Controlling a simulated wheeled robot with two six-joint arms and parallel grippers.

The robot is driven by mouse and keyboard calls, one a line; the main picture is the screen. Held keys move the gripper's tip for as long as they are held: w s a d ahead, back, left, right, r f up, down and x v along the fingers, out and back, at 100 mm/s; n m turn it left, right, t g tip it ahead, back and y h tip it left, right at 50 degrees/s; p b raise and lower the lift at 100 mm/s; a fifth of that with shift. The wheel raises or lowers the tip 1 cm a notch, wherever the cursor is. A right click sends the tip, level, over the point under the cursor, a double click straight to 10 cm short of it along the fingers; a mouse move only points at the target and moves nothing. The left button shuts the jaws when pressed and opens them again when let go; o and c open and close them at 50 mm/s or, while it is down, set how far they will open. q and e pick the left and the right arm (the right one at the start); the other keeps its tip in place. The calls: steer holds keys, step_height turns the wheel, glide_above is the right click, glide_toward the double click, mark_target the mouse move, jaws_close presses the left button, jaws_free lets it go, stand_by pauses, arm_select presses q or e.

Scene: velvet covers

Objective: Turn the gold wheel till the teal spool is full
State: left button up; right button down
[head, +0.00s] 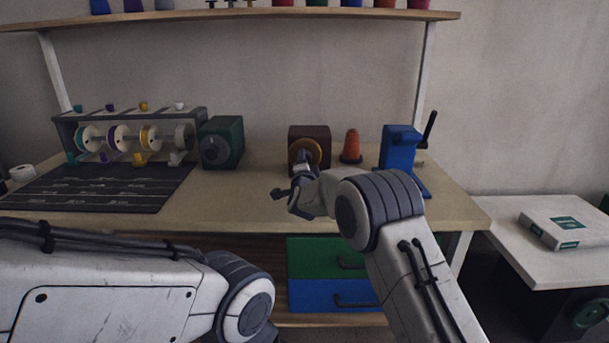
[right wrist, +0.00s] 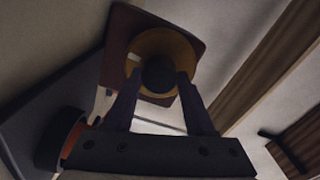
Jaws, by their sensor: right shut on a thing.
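The gold wheel (head: 314,148) is on the front of a dark red-brown box (head: 308,131) on the workbench. In the right wrist view the gold wheel (right wrist: 156,42) faces the camera with a dark round knob (right wrist: 158,74) at its middle. My right gripper (right wrist: 158,82) has its fingers shut on this knob; in the head view the gripper (head: 304,165) partly covers the wheel. The teal spool (head: 89,138) is leftmost on the rack, with pale thread and a teal rim; how full it is cannot be told. My left arm shows, but its gripper is out of view.
The spool rack (head: 130,117) also carries purple, gold and pale spools. A green box (head: 221,142) with a grey dial stands right of it. An orange cone (head: 351,147) and a blue device (head: 398,148) stand right of the wheel. A dark mat (head: 100,187) lies at left.

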steer(key=m+b, duration=0.3)
steer(key=b, duration=0.1)
steer(key=m+b, duration=0.8)
steer(key=shift+f+b, duration=0.25)
steer(key=shift+b, duration=0.1)
steer(key=m+b, duration=0.3)
steer(key=m, duration=0.1)
steer(key=shift+m, duration=0.3)
steer(key=m+b, duration=0.3)
steer(key=m, duration=0.1)
steer(key=shift+r, duration=0.1)
steer(key=m+b, duration=0.2)
steer(key=m, duration=0.3)
steer(key=shift+r, duration=0.1)
steer(key=shift+m, duration=0.3)
steer(key=shift+c, duration=1.2)
jaws_free()
